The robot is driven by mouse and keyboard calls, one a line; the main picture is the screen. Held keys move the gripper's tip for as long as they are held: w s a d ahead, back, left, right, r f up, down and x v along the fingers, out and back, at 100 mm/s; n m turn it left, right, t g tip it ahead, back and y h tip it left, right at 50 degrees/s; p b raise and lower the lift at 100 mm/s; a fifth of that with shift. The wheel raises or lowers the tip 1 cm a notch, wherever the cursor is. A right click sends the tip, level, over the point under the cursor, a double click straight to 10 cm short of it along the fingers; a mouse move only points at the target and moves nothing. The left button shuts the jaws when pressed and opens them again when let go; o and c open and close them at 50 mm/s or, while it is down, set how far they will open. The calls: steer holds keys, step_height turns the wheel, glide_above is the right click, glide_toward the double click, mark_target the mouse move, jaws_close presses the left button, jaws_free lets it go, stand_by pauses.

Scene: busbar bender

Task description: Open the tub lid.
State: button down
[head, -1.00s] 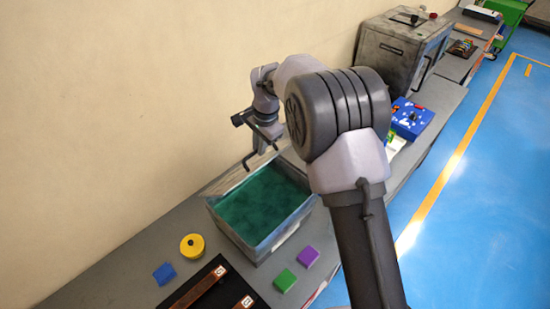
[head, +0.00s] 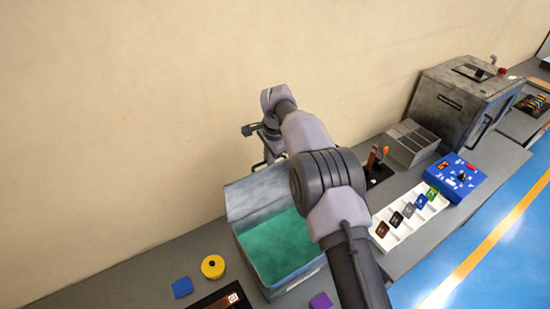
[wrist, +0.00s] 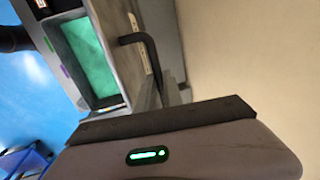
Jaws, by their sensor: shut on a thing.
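The tub (head: 295,285) is a grey box on the bench, with a green surface inside it. Its grey lid (head: 255,189) stands raised along the wall side, leaving the top open. My gripper (head: 268,160) is at the raised lid's upper edge, shut on the lid handle; my arm hides part of this contact. In the wrist view, a dark bent bar (wrist: 146,52), which looks like the lid handle, runs beside the lid. The green tub interior (wrist: 88,58) shows at upper left there.
A blue block (head: 182,288), yellow round piece (head: 213,267) and purple block (head: 321,301) lie near the tub. To the right are a white tray (head: 405,228) of small coloured pieces, a blue box (head: 457,180) and a grey machine (head: 455,105). The wall stands close behind.

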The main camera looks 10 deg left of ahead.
steer(key=shift+s+d+f, duration=0.1)
steer(key=shift+f, duration=0.15)
steer(key=c, duration=1.6)
jaws_free()
steer(key=shift+o, duration=0.5)
steer(key=shift+w, duration=0.3)
steer(key=shift+s+r, duration=0.1)
step_height(320, 180, up, 17)
steer(key=s+d, duration=0.2)
steer(key=shift+s, duration=0.15)
steer(key=shift+d, duration=0.2)
